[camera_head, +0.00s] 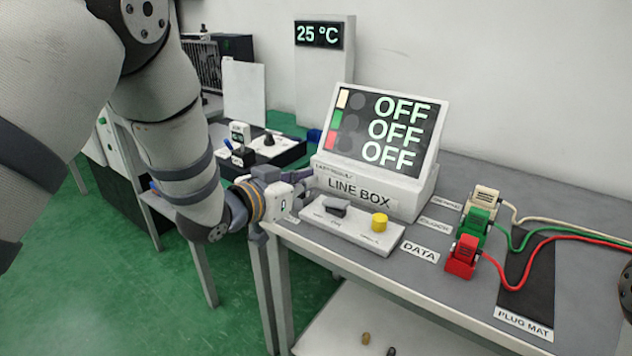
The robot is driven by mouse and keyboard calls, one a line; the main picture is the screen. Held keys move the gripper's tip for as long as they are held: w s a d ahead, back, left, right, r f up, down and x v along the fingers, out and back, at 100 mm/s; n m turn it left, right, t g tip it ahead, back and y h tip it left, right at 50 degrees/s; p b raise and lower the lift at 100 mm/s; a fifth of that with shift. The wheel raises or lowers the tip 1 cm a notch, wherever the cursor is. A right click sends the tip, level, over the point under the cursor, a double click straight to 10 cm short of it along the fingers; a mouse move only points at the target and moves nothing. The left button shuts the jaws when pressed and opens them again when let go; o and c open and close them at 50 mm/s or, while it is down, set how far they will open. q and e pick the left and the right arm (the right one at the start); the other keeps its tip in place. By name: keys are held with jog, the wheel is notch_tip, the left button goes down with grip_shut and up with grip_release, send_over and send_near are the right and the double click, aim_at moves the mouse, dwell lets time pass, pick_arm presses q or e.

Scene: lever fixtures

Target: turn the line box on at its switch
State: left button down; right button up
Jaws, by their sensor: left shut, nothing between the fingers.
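The line box (428,192) stands on the grey table. Its tilted screen (385,130) shows three rows reading OFF beside cream, green and red marks. In front of it lies a pale switch panel (352,232) with a dark switch (337,206) on its left and a yellow knob (379,221) on its right. The small lettering there is too blurred to read. My left gripper (308,184) is shut and empty, just left of and behind the dark switch, close to the box's front left corner. I cannot tell whether it touches anything. My right gripper is out of view.
Cream (484,203), green (473,224) and red (462,257) plugs with cables stand right of the panel, near a DATA label (420,252) and a black plug mat (527,279). A dark tray with small devices (268,150) lies behind my left gripper.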

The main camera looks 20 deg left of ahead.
pick_arm(q)
jog(key=v, duration=0.5)
jog(key=shift+f, duration=0.1)
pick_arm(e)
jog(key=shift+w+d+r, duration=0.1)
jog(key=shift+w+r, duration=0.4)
